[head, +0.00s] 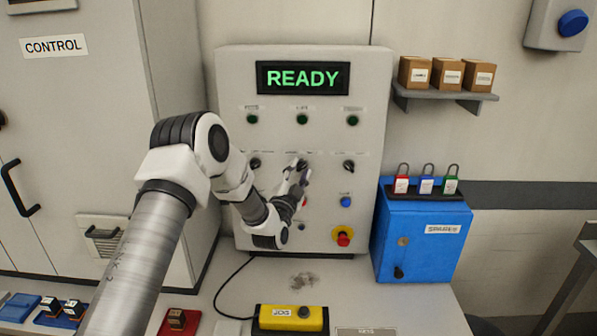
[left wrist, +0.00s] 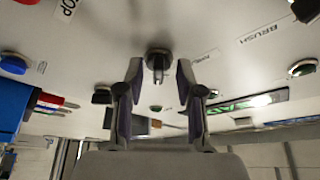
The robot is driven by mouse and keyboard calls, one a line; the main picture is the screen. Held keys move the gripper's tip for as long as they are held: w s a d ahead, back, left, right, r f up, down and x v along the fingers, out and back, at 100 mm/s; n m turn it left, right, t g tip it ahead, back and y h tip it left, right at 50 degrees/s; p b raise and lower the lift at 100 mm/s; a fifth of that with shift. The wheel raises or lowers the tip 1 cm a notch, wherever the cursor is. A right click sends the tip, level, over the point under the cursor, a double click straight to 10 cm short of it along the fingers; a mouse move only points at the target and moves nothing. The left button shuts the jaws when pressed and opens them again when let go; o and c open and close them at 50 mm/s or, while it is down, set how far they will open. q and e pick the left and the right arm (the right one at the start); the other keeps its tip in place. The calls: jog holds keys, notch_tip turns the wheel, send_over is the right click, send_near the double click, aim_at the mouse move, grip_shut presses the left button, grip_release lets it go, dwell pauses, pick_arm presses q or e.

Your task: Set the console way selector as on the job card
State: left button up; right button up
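The grey console (head: 235,90) stands against the wall with a lit READY display (head: 303,78). A row of black selector knobs crosses its middle: a left knob (head: 254,163), a middle knob and a right knob (head: 349,166). Their labels are too small to read in the head view. My left gripper (head: 299,172) is at the middle knob, partly covering it. In the left wrist view, the open left gripper (left wrist: 159,76) has a black selector knob (left wrist: 158,60) between and just beyond its fingertips, with a gap on both sides. My right gripper is out of view. I cannot make out a job card.
Green lamps (head: 302,119) sit above the knobs; a red and yellow stop button (head: 343,237) is lower right. A blue box (head: 420,240) with several padlocks stands right of the console. A yellow JOG pendant (head: 291,317) lies on the desk in front.

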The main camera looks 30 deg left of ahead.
pick_arm(q)
jog(key=shift+d, duration=0.1)
jog(key=c, duration=0.7)
jog(key=shift+r, duration=0.1)
